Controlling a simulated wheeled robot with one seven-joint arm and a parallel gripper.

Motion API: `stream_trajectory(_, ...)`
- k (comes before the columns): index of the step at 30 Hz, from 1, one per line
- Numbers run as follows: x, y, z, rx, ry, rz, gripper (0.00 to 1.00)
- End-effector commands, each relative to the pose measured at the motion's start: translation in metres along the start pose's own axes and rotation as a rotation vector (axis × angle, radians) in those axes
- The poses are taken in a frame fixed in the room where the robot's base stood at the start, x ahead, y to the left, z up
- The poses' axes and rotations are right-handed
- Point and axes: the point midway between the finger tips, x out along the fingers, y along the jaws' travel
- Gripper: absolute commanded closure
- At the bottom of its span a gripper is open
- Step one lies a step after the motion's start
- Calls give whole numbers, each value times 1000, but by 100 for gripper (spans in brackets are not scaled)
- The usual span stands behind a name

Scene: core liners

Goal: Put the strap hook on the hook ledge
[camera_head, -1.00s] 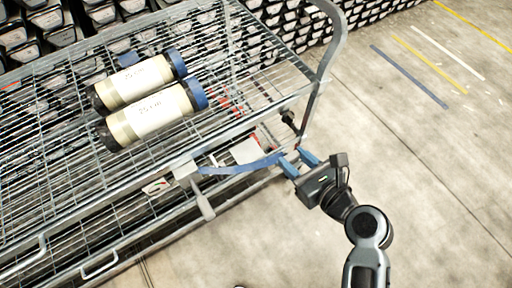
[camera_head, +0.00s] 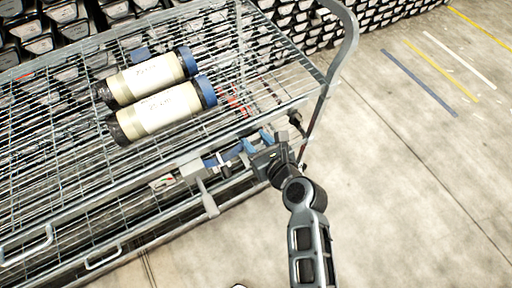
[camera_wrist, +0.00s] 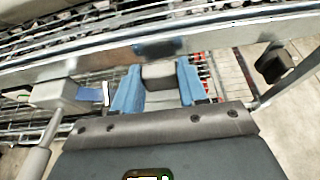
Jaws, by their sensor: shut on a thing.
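My gripper (camera_head: 257,142) is at the cart's near side rail, close to its right end. In the wrist view its two blue fingers (camera_wrist: 158,88) are shut on a grey block (camera_wrist: 159,75), which I take for the strap hook. The block is just short of the metal rail (camera_wrist: 225,36). A dark blue-grey patch (camera_wrist: 158,48) on the rail lies straight ahead of the block; I cannot tell whether it is the hook ledge. The blue strap (camera_head: 228,156) runs left from the gripper to a grey ratchet box (camera_head: 191,169), also in the wrist view (camera_wrist: 58,94).
Two cream core tubes (camera_head: 165,110) with blue and black caps lie on the wire-mesh cart deck. A dark knob (camera_wrist: 273,63) sits right of the gripper by the cart's upright handle (camera_head: 342,50). Stacked trays (camera_head: 290,32) stand behind. The floor (camera_head: 410,180) at right is clear.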

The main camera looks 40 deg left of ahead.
Motion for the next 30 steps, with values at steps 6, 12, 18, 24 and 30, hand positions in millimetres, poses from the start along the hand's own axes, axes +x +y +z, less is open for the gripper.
stream_trajectory(6,12,1,-24,2,2,0,92)
stream_trajectory(12,17,0,-37,-1,-1,-1,92)
stream_trajectory(18,17,0,-36,-1,-2,-1,92)
stream_trajectory(24,17,1,-38,-1,-1,-1,50)
stream_trajectory(30,17,1,-38,0,-1,-1,32)
